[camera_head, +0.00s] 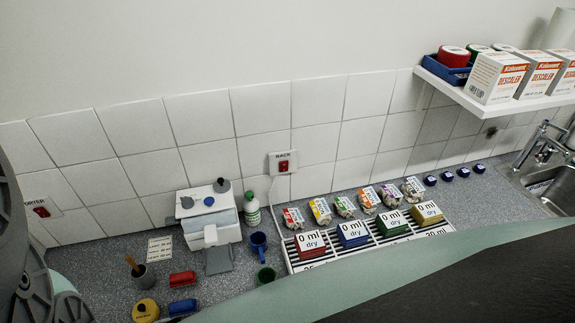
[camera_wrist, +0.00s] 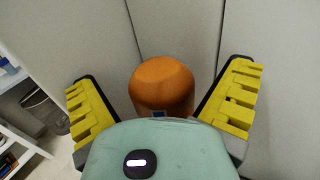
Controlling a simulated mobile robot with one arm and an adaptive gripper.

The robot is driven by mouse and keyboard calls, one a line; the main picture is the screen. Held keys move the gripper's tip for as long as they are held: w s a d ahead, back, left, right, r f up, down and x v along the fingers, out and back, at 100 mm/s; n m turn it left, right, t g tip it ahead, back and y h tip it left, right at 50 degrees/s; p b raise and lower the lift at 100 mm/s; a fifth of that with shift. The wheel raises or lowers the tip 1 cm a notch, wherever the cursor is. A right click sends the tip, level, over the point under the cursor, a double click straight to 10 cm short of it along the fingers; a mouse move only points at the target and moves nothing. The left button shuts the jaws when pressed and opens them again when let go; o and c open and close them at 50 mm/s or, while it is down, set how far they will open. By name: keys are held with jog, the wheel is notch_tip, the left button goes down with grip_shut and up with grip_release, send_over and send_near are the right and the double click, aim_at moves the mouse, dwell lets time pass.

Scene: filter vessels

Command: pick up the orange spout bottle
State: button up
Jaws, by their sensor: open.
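In the wrist view, my gripper (camera_wrist: 160,78) is open, with yellow ridged fingers spread wide at left and right. A rounded orange object (camera_wrist: 162,84) shows in the gap between the fingers, beyond the teal gripper body. Its lower part is hidden by that body, and no spout shows. I cannot tell whether it is the orange spout bottle or how far away it is. I see no orange bottle in the head view. My gripper is not visible there.
A rack (camera_head: 289,258) of labelled boxes stands on the grey counter (camera_head: 105,262). A white machine (camera_head: 208,214), a white-green bottle (camera_head: 252,210) and a blue mug (camera_head: 258,243) stand left of it. A shelf (camera_head: 450,90) overhangs the right side. Pale panels (camera_wrist: 185,30) fill the wrist view's background.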

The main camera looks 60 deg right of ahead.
jog(key=shift+c, duration=0.3)
jog(key=c, duration=1.2)
jog(key=shift+r, duration=0.1)
jog(key=shift+r, duration=0.15)
notch_tip(320, 180, up, 28)
jog(key=shift+f+b, duration=0.15)
jog(key=shift+b, duration=0.75)
